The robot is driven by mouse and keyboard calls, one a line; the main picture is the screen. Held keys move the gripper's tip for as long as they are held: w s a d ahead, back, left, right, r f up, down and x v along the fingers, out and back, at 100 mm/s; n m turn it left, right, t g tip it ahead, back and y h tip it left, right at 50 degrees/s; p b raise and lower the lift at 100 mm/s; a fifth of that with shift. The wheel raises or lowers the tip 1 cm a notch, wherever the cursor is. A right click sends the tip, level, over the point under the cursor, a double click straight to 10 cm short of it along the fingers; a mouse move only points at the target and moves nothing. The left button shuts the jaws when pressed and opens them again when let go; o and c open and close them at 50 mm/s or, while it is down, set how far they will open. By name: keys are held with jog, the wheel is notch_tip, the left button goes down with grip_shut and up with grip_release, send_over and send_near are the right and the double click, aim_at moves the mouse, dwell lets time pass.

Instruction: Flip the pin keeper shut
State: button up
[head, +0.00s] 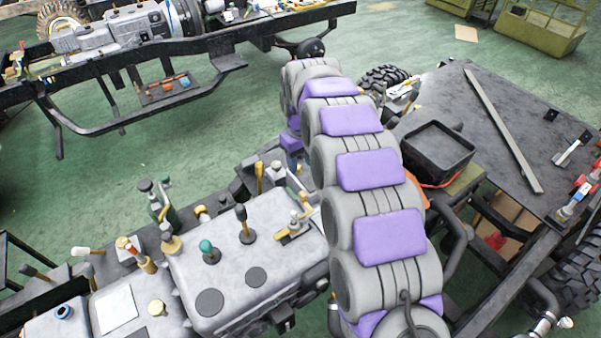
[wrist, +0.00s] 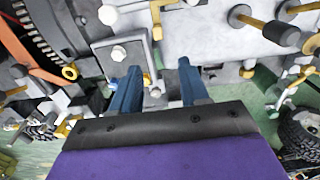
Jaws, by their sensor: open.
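My gripper (wrist: 159,66) is open in the wrist view, its two blue fingers apart with no object held between them. Its tips lie over a light grey bracket plate (wrist: 104,50) with bolt heads and a short brass piece (wrist: 156,22). I cannot tell for sure which part is the pin keeper, nor whether the tips touch anything. In the head view my arm hides most of the gripper. A brass strip with a pin (head: 292,232) sits on the grey gearbox housing (head: 215,255), left of my arm.
A dark table (head: 480,110) with a black tray (head: 437,150) is at the right. Another chassis frame (head: 130,65) stands at the back left, with green floor between.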

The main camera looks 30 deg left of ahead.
jog(key=shift+r, duration=1.4)
jog(key=shift+d, duration=0.1)
jog(key=s+d+r+m, duration=0.2)
jog(key=s+d+r, duration=0.1)
jog(key=d, duration=0.6)
jog(key=s+d+r+m, duration=0.2)
jog(key=d, duration=0.7)
jog(key=s+d+r+m, duration=0.2)
jog(key=s+d+r, duration=0.1)
jog(key=d, duration=0.6)
jog(key=s+d+f+m, duration=0.1)
jog(key=s+d+m, duration=0.1)
jog(key=s+d, duration=0.3)
jog(key=s+d+f+m+g+b, duration=0.1)
jog(key=s+d+f+m, duration=0.1)
jog(key=s+d, duration=0.4)
jog(key=s+d+f+m, duration=0.1)
jog(key=s+d, duration=0.4)
jog(key=s, duration=0.9)
jog(key=shift+d+f+m+g, duration=0.15)
jog(key=shift+m+g, duration=0.25)
jog(key=shift+m, duration=0.5)
